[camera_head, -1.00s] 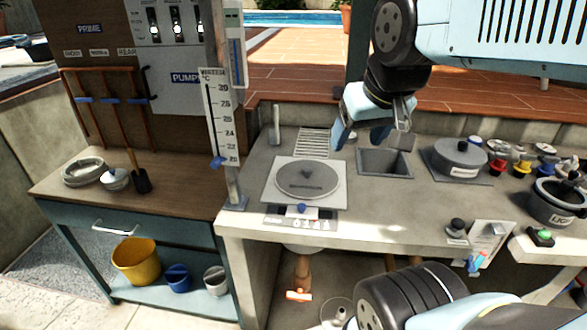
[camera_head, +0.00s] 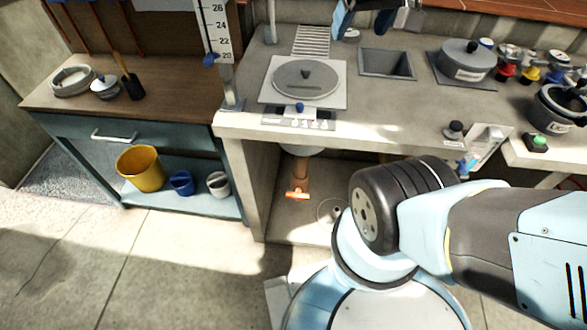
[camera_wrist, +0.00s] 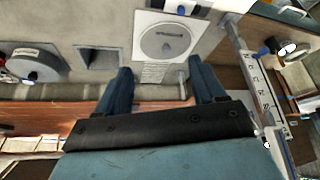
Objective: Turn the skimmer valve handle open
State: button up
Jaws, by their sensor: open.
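An orange handle (camera_head: 297,195) sits at the lower end of a copper-coloured pipe (camera_head: 301,170) under the counter, in the open bay; it looks like the skimmer valve handle, and no label on it is readable. The handle lies crosswise, roughly level in the picture. My gripper (camera_wrist: 160,72) is open and empty in the wrist view, above the counter and well above and apart from the handle. In the head view only its lower end shows at the top edge. The wrist view does not show the handle.
The counter (camera_head: 400,105) above the bay carries a round lid on a square plate (camera_head: 330,92), a square opening (camera_head: 388,65) and a grey pot (camera_head: 465,62). A yellow bucket (camera_head: 141,168) stands on the left shelf. Floor (camera_head: 150,270) at front left is clear.

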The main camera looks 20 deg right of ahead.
aim_at(298, 194)
jog(key=u, duration=0.25)
jog(key=k, duration=2.25)
jog(key=z, duration=0.4)
jog(key=i, duration=1)
jog(key=u, duration=0.05)
